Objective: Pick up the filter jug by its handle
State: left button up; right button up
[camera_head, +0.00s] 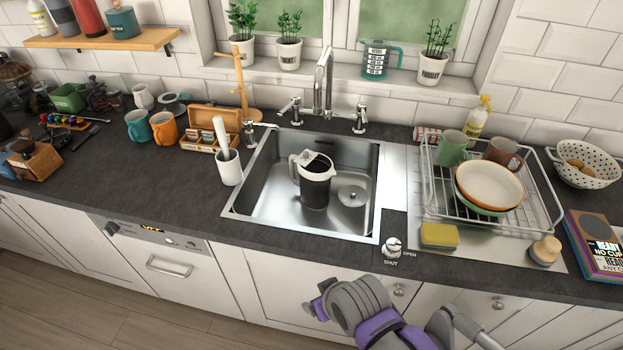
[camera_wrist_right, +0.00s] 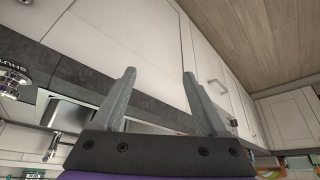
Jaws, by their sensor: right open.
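The filter jug (camera_head: 315,186) stands upright in the sink basin, left of the drain. My right arm reaches in from the bottom of the head view, in front of the counter edge and apart from the jug. My right gripper (camera_wrist_right: 158,73) is open and empty in the right wrist view, facing the cabinet fronts. The jug is not visible there. My left gripper is not in view.
The steel sink (camera_head: 235,205) has a tall faucet (camera_head: 323,85) behind it. A white pot (camera_head: 229,168) with a pale utensil stands at its left. A dish rack (camera_head: 548,215) with mugs and bowls stands right. A yellow sponge (camera_head: 439,236) and a brush (camera_head: 545,250) lie in front.

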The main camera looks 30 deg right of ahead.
aim_at(315, 173)
jog(key=i+j+z, duration=0.1)
jog(key=j, duration=0.25)
jog(key=i+j+z, duration=0.1)
jog(key=i+j, duration=0.15)
jog(key=j, duration=0.15)
jog(key=i+j+z, duration=0.1)
jog(key=j, duration=0.25)
jog(key=i+l, duration=0.15)
jog(key=l, duration=0.15)
jog(key=i+l, duration=0.15)
jog(key=l, duration=0.15)
